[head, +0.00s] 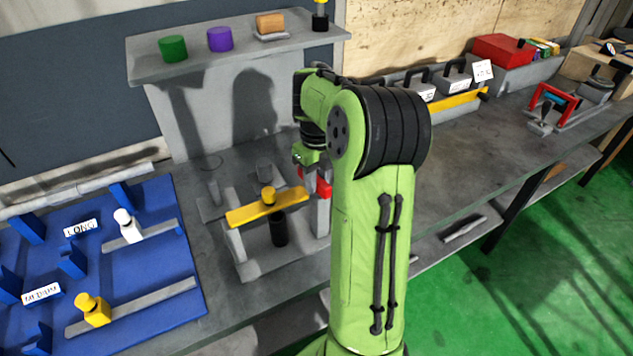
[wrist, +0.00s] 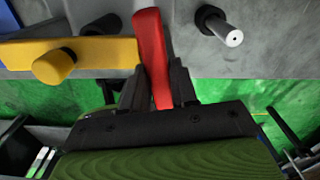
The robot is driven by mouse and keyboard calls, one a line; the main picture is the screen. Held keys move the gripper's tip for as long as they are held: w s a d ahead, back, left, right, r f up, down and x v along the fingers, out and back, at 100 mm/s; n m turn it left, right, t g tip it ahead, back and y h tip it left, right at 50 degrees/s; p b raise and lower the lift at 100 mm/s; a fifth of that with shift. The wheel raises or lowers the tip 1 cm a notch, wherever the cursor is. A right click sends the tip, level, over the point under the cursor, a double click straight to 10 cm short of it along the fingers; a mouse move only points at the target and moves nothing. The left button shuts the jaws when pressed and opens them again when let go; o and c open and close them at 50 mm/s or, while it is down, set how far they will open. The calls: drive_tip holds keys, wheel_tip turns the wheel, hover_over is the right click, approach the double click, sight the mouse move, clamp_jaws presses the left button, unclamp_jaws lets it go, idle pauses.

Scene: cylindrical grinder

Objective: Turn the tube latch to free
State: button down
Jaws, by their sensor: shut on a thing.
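The tube latch looks to be the red lever (wrist: 152,50), which runs up between my fingers in the wrist view. My gripper (wrist: 159,78) is shut on its near part, one dark finger on each side. In the head view a piece of the red lever (head: 323,184) shows at the right end of the grey fixture, just left of my arm. My fingers are hidden there behind the arm. A yellow bar (head: 250,213) with a round yellow knob (head: 268,195) lies across the fixture; its end is close left of the lever in the wrist view (wrist: 107,52).
A blue board (head: 150,272) with white and yellow knobbed pieces lies at the left. A shelf (head: 150,66) with green and purple cylinders stands behind the fixture. A dark peg with a pale tip (wrist: 220,27) rises right of the lever. The bench right of my arm has clear room.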

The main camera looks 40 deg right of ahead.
sight(318, 178)
drive_tip(key=shift+m, duration=0.4)
drive_tip(key=c, duration=1)
unclamp_jaws()
drive_tip(key=shift+o, duration=0.2)
wheel_tip(318, 178, up, 16)
drive_tip(key=p, duration=0.6)
drive_tip(key=shift+f, duration=0.1)
